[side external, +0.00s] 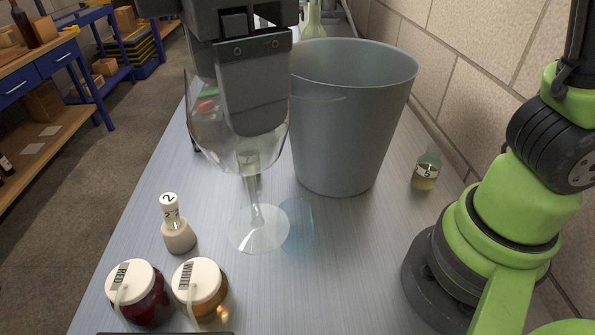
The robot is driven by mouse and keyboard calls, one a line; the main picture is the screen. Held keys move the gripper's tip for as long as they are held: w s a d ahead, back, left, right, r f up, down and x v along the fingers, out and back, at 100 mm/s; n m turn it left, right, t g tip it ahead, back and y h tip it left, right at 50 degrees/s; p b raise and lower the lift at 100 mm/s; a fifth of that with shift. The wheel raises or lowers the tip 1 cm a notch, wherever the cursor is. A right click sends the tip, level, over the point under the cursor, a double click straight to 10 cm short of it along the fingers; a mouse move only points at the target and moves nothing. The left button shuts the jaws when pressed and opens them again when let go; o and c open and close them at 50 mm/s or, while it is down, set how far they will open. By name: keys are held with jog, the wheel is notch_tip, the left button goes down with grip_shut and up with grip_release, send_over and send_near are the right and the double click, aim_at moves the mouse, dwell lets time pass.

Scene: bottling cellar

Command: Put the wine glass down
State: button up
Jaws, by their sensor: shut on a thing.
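The clear wine glass (256,205) is upright in the middle of the table. My gripper (250,110) comes down from above and is shut on its bowl. One dark finger covers much of the bowl's near right side, and the other finger is mostly hidden. The round foot shows low over the table (345,260), but I cannot tell whether it touches the surface. A faint blue see-through cylinder shape (298,225) shows on the table just right of the foot, overlapping it in this view.
A grey metal bucket (345,130) stands close behind, right of the glass. A small bottle marked 2 (178,235) and jars labelled RED (148,305) and WHITE (208,300) are at front left. A bottle marked 5 (427,170) stands near the wall.

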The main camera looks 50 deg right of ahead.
jog(key=r+m, duration=0.1)
jog(key=m, duration=0.1)
jog(key=w+r+m, duration=0.1)
jog(key=r+m, duration=0.1)
jog(key=w+d+r+m, duration=0.1)
jog(key=m, duration=0.1)
jog(key=shift+d+r, duration=0.1)
jog(key=shift+r, duration=0.25)
jog(key=w+d+f+m, duration=0.3)
jog(key=w+d, duration=0.7)
jog(key=d, duration=0.1)
notch_tip(320, 180, down, 18)
jog(key=shift+d+m, duration=0.3)
jog(key=o, duration=0.8)
jog(key=shift+f, duration=0.1)
jog(key=shift+o, duration=0.8)
